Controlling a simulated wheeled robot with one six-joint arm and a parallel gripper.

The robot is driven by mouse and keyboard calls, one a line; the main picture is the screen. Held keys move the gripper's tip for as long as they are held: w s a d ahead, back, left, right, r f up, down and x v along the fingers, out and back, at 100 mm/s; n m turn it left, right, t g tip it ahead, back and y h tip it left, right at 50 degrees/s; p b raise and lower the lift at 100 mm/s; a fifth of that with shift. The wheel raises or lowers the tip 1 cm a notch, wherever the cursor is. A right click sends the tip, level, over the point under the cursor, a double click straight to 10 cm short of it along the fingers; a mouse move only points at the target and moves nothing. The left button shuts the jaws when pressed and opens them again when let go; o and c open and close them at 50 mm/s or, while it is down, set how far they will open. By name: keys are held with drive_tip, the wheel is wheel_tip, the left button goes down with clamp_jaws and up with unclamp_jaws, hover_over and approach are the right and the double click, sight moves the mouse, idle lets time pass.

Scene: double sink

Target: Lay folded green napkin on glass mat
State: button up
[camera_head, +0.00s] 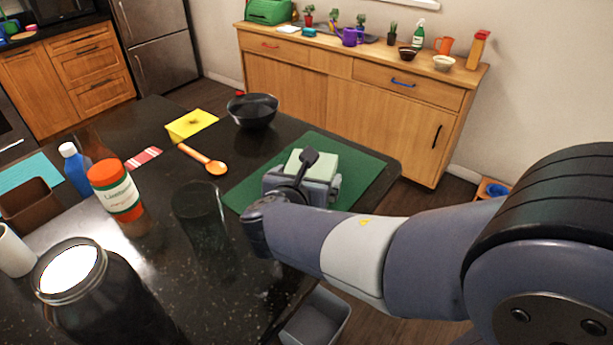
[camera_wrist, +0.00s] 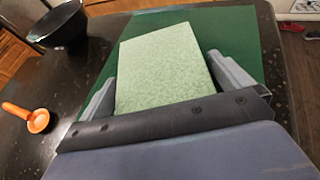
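The folded napkin (camera_head: 325,162) is a pale green, speckled rectangular block. It lies over the dark green mat (camera_head: 365,170) near the right end of the dark counter, and its underside is hidden. In the wrist view the napkin (camera_wrist: 160,65) fills the space between my fingers, with the mat (camera_wrist: 230,35) around it. My gripper (camera_head: 308,185) is low over the mat's near part. Its fingers (camera_wrist: 163,80) are spread, one on each side of the napkin. A narrow gap shows by the right finger; the left one is very close to the napkin's edge.
A black bowl (camera_head: 253,110) stands behind the mat. An orange spoon (camera_head: 203,158) and a yellow cloth (camera_head: 191,124) lie to its left. A dark glass (camera_head: 201,216), an orange-capped bottle (camera_head: 115,190) and a large jar (camera_head: 90,290) stand nearer on the left.

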drive_tip(key=shift+r, duration=0.1)
drive_tip(key=shift+r, duration=0.2)
drive_tip(key=v, duration=1.1)
drive_tip(key=shift+s+a+r, duration=0.1)
drive_tip(key=shift+s, duration=0.35)
